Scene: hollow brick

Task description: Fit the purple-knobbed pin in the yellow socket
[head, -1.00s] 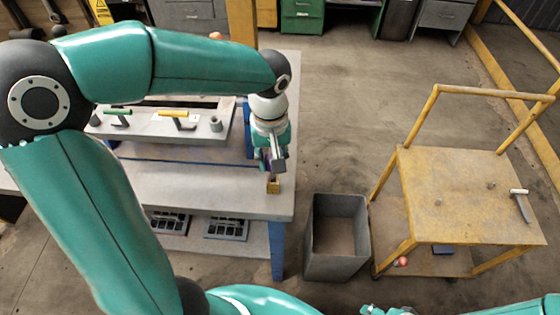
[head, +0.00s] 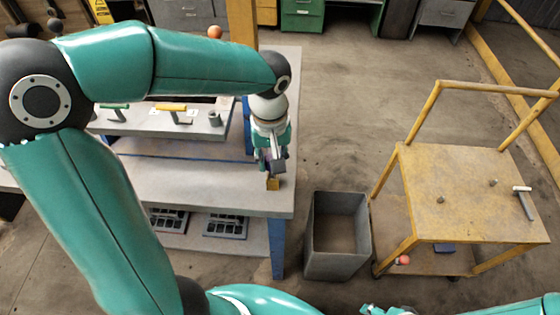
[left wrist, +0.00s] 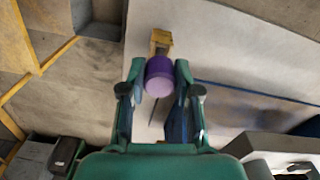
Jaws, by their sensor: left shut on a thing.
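My left gripper (left wrist: 157,92) is shut on the purple-knobbed pin (left wrist: 159,75). The knob is a purple cylinder with a paler end face, between the two fingers. The yellow socket (left wrist: 161,38) is a small yellow block near the front right corner of the workbench, just past the knob in the left wrist view. In the head view the socket (head: 272,184) shows directly below my left gripper (head: 273,163). The pin's shank is mostly hidden, so I cannot tell whether its tip touches or enters the socket.
The grey workbench (head: 200,185) has a raised panel (head: 150,122) with green and yellow handles behind the socket. A grey open bin (head: 337,235) stands right of the bench. A yellow cart (head: 460,190) stands farther right, with bare floor between.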

